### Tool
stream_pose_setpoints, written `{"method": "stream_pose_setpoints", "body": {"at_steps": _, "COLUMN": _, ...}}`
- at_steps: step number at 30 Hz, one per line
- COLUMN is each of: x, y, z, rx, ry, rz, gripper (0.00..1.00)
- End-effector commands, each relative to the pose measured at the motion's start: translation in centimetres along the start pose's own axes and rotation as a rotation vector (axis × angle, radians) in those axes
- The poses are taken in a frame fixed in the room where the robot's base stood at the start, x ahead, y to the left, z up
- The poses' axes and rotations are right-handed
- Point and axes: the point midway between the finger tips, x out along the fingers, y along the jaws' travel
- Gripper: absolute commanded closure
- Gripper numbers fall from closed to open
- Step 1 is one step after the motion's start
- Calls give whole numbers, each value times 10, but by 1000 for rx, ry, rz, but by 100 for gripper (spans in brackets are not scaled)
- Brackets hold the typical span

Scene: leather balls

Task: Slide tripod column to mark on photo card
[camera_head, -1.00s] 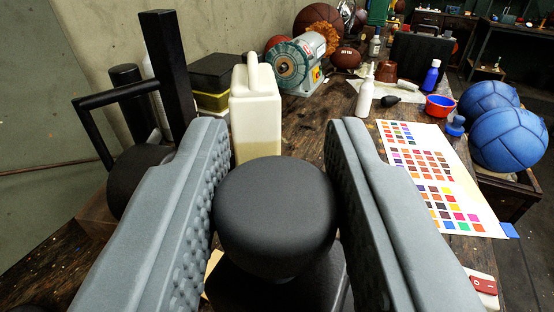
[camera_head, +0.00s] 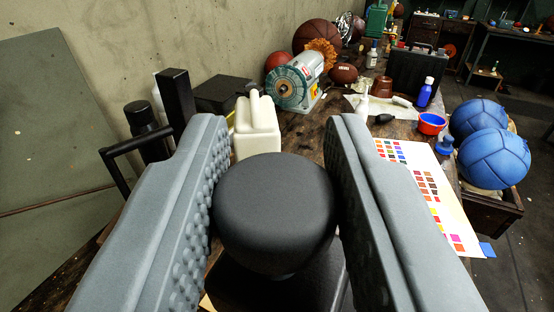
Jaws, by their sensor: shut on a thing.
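The tripod column's dark round top (camera_head: 275,203) sits between the two grey padded fingers of my gripper (camera_head: 276,205). The fingers press on it from left and right, so my gripper is shut on it. A wider black part (camera_head: 280,283) shows below the round top, partly hidden by it. A small pale edge (camera_head: 207,302) shows low beside the left finger; I cannot tell whether it is the photo card. A sheet with colored squares (camera_head: 448,205) lies on the bench at the right, partly hidden by the right finger. No mark is clearly visible.
A cream jug (camera_head: 257,128) stands just beyond the column. A black post with a handle (camera_head: 176,100) stands at left. Blue balls (camera_head: 494,158) lie at right.

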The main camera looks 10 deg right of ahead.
Motion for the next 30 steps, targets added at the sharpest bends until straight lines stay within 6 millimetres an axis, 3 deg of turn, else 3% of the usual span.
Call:
{"method": "stream_pose_setpoints", "body": {"at_steps": 2, "x": 0, "y": 0, "z": 0, "rx": 0, "ry": 0, "rz": 0, "gripper": 100}}
{"method": "stream_pose_setpoints", "body": {"at_steps": 3, "x": 0, "y": 0, "z": 0, "rx": 0, "ry": 0, "rz": 0, "gripper": 62}}
{"method": "stream_pose_setpoints", "body": {"at_steps": 5, "x": 0, "y": 0, "z": 0, "rx": 0, "ry": 0, "rz": 0, "gripper": 50}}
{"method": "stream_pose_setpoints", "body": {"at_steps": 17, "x": -6, "y": 0, "z": 0, "rx": 0, "ry": 0, "rz": -2, "gripper": 50}}
{"method": "stream_pose_setpoints", "body": {"at_steps": 30, "x": -74, "y": -1, "z": 0, "rx": 0, "ry": 0, "rz": -3, "gripper": 50}}
